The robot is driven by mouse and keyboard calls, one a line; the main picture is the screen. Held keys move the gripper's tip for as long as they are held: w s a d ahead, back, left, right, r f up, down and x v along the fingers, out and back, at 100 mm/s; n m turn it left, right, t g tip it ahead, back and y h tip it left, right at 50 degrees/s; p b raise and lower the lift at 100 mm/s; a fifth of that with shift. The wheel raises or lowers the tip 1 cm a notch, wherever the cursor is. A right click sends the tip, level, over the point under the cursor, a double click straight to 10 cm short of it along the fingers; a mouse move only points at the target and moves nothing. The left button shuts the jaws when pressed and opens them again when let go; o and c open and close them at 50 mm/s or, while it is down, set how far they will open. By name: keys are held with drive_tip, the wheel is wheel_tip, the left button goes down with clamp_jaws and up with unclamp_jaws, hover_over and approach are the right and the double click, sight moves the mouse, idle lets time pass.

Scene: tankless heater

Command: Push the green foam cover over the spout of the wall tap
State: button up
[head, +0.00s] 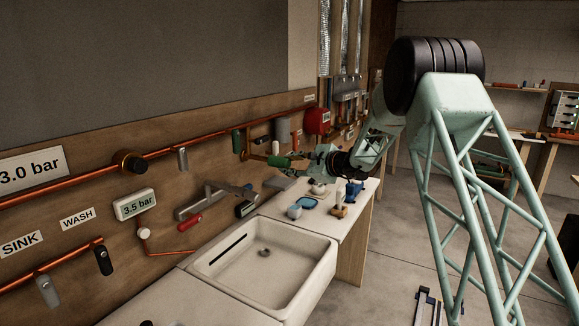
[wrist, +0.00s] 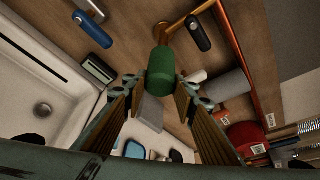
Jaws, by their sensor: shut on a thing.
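The green foam cover (wrist: 160,85) is between the fingertips of my gripper (wrist: 160,90) in the wrist view, with its far end sticking out beyond them. In the head view the cover (head: 279,161) shows as a small green piece at the tip of my gripper (head: 290,160), in front of the wall. The brass wall tap (head: 257,156) is just left of the cover, its spout in line with it. In the wrist view the brass spout (wrist: 168,38) curves down to the cover's far end. I cannot tell whether the spout end is inside the cover or only touching it.
Copper pipes run along the wooden wall board. A white sink (head: 318,262) and a counter with small items are below.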

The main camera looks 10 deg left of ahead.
sight(282, 163)
drive_tip(key=shift+w+a, duration=0.3)
drive_tip(key=shift+a, duration=0.45)
drive_tip(key=shift+w+a, duration=0.3)
drive_tip(key=shift+a, duration=0.4)
idle(0.6)
drive_tip(key=o, duration=0.9)
drive_tip(key=shift+d, duration=0.15)
drive_tip(key=shift+v, duration=5.9)
drive_tip(key=shift+s+r, duration=0.15)
